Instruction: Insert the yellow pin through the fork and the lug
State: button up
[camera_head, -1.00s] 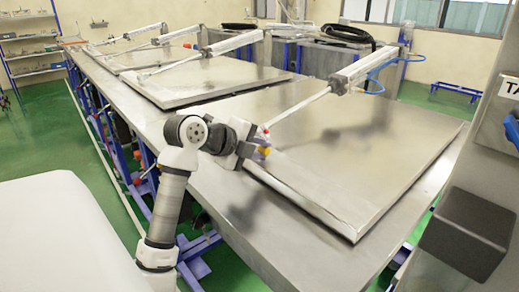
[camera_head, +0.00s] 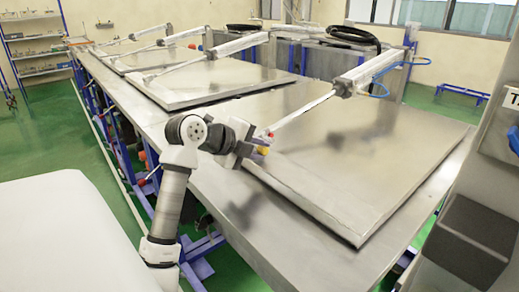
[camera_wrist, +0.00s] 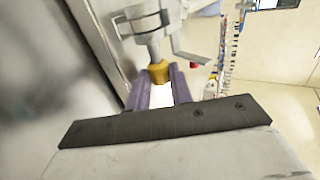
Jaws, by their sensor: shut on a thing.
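My gripper (camera_wrist: 160,86) has purple fingers, shut on the yellow pin (camera_wrist: 158,72); its yellow end shows between the fingertips. Grey metal (camera_wrist: 155,45) lies directly beyond the yellow end in the wrist view, in line with it. I cannot tell whether this is the pin's shaft or part of the fork or lug. In the head view my gripper (camera_head: 256,149) is at the near edge of the front lid, by the lower end of the cylinder rod (camera_head: 303,107). Yellow shows there beside a red part (camera_head: 270,134). How deep the pin sits is hidden.
The front lid (camera_head: 365,150) lies flat on the long steel bench (camera_head: 230,205). The pneumatic cylinder (camera_head: 366,72) slopes up behind it. More lids with cylinders (camera_head: 190,80) stretch to the back left. Bare bench lies in front of the lid.

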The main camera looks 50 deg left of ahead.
jog(key=shift+w+a+p, duration=0.1)
jog(key=shift+a+p, duration=0.35)
jog(key=shift+a, duration=0.75)
jog(key=o, duration=0.9)
jog(key=shift+o, duration=0.5)
jog(key=shift+f, duration=0.1)
jog(key=shift+f, duration=0.1)
jog(key=b+v, duration=0.2)
jog(key=v, duration=1.2)
jog(key=shift+r, duration=0.25)
